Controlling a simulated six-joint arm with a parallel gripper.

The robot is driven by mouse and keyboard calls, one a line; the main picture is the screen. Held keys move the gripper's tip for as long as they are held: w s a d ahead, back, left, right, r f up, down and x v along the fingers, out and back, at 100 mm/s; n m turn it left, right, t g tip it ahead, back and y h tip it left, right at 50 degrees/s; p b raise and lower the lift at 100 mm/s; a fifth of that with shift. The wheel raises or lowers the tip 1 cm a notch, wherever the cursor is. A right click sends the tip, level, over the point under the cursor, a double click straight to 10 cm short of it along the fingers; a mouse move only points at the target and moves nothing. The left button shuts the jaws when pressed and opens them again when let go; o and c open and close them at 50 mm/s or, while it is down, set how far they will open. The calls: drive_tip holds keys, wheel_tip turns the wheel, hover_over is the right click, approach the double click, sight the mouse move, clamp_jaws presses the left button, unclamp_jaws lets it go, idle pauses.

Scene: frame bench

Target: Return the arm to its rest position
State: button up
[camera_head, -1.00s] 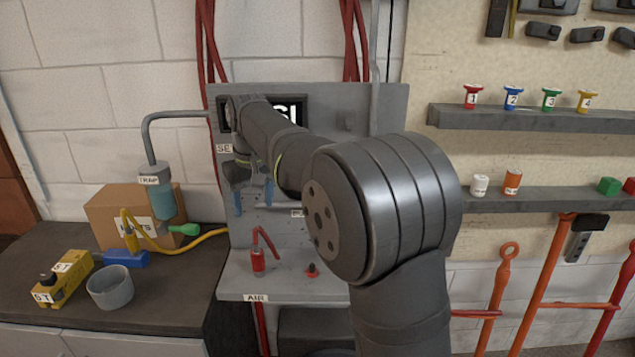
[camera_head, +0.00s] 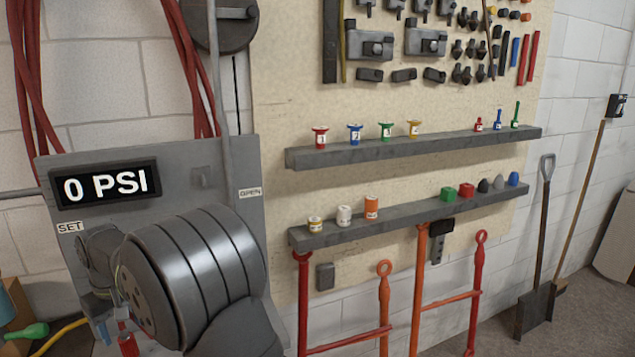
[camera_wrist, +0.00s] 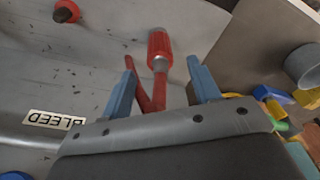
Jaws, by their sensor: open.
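My gripper (camera_wrist: 160,64) shows in the wrist view with its two blue fingers apart and nothing clearly held between them. A red ribbed fitting (camera_wrist: 159,46) with a red lever or hose shows beyond and between the fingers; I cannot tell the gap to it. In the head view my arm covers most of the gripper, and only a bit of blue finger shows at the lower left, in front of the grey panel (camera_head: 245,222). A red part (camera_head: 127,344) shows just below it.
The panel's display (camera_head: 106,186) reads 0 PSI. An upper shelf (camera_head: 450,143) and a lower shelf (camera_head: 400,218) hold small coloured parts. In the wrist view a red knob (camera_wrist: 66,11), a BLEED label (camera_wrist: 54,119) and a grey cup (camera_wrist: 304,66) lie around the gripper.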

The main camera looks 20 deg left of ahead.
sight(126, 337)
drive_tip(key=f, duration=0.5)
drive_tip(key=shift+a+f, duration=0.15)
drive_tip(key=shift+a, duration=0.15)
drive_tip(key=shift+r, duration=0.2)
wheel_tip(126, 337, up, 17)
drive_tip(key=d, duration=0.2)
drive_tip(key=f, duration=0.5)
drive_tip(key=a+f, duration=0.1)
drive_tip(key=f, duration=0.5)
drive_tip(key=a+f, duration=0.1)
drive_tip(key=f, duration=0.5)
drive_tip(key=shift+f, duration=0.1)
wheel_tip(126, 337, up, 6)
drive_tip(key=shift+f, duration=0.25)
drive_tip(key=shift+r, duration=0.8)
